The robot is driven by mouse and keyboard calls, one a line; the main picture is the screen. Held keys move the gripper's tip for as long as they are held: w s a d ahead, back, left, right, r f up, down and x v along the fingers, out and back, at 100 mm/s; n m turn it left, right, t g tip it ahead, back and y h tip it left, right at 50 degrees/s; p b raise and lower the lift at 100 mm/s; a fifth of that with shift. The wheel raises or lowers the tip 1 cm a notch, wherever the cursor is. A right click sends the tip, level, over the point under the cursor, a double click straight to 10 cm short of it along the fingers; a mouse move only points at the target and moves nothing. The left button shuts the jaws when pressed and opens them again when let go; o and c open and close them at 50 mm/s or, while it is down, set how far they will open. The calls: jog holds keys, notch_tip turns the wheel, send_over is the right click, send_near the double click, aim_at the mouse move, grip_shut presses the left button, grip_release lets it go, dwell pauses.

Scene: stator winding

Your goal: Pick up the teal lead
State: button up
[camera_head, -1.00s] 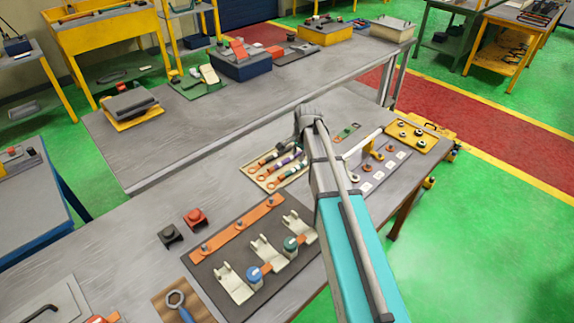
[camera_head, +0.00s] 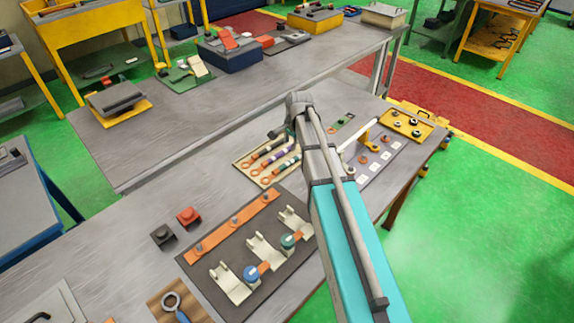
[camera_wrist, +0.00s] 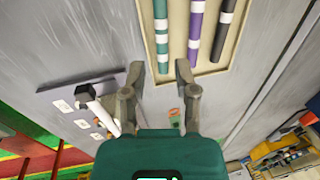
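The teal lead (camera_wrist: 161,35) has white bands and lies in a shallow beige tray (camera_wrist: 148,28) beside a purple lead (camera_wrist: 195,30) and a dark lead (camera_wrist: 223,30). In the head view the tray (camera_head: 241,165) sits on the grey bench, with the banded leads and their orange ring ends partly showing. My gripper (camera_wrist: 159,66) is open in the wrist view. Its two fingertips are on either side of the teal lead's near end in the picture. I cannot tell how high they are above it. Nothing is held. In the head view my wrist hides most of the gripper.
A dark fixture board (camera_head: 205,260) with cream brackets lies in front. Red (camera_head: 188,216) and black (camera_head: 163,236) blocks sit left. Bare bench lies left of the tray.

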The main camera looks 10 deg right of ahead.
jog(key=b, duration=0.7)
send_over(285, 164)
jog(key=s, duration=0.1)
jog(key=shift+d+f, duration=0.2)
jog(key=shift+f, duration=1.75)
jog(key=shift+d+f, duration=0.2)
jog(key=shift+f, duration=1.7)
jog(key=shift+f+b, duration=0.25)
jog(key=shift+b, duration=0.2)
jog(key=shift+w+a+f+b, duration=0.15)
jog(key=shift+f+b, duration=0.7)
jog(key=shift+w+a+f+b, duration=0.1)
jog(key=shift+a+f+b, duration=0.05)
jog(key=shift+f+b, duration=0.7)
jog(key=shift+w+a+f+b, duration=0.15)
jog(key=shift+f+b, duration=0.7)
grip_shut()
